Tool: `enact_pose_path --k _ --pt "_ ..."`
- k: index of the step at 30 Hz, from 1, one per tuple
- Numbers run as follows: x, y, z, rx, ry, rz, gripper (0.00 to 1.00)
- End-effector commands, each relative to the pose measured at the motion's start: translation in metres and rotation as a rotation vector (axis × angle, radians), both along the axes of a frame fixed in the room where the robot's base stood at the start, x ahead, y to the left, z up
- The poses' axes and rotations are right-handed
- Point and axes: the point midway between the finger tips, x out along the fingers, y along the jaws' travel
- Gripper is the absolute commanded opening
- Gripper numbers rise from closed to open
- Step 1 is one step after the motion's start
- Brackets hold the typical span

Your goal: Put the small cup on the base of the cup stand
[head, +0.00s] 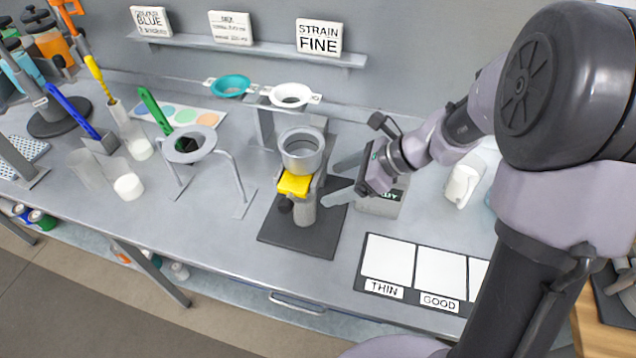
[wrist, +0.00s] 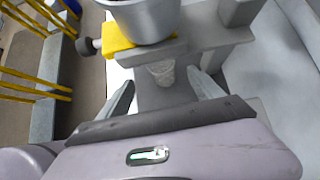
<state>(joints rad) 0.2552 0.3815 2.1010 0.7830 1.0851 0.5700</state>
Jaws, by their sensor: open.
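The cup stand has a dark flat base (head: 275,232) in the middle of the bench. It carries a large grey cup (head: 302,152) on top and a yellow piece (head: 294,184) under it. A small pale cup (wrist: 162,73) shows in the wrist view, low beneath the large cup and apparently upright on or just above the base; contact is hard to tell. My gripper (head: 343,178) is open at the stand's right side. In the wrist view my gripper (wrist: 163,92) has its fingers apart, with the small cup beyond and between the tips, not clamped.
A panel marked THIN and GOOD (head: 415,262) lies to the right. A grey labelled container (head: 380,205) is close behind my gripper. The bench front has clear room.

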Motion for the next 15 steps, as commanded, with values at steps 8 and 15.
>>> enact_pose_path --k 8,15 --pt "-0.038 -0.003 0.050 -0.143 -0.148 0.192 0.76" --pt "-0.161 -0.005 0.117 -0.706 -0.650 0.875 0.76"
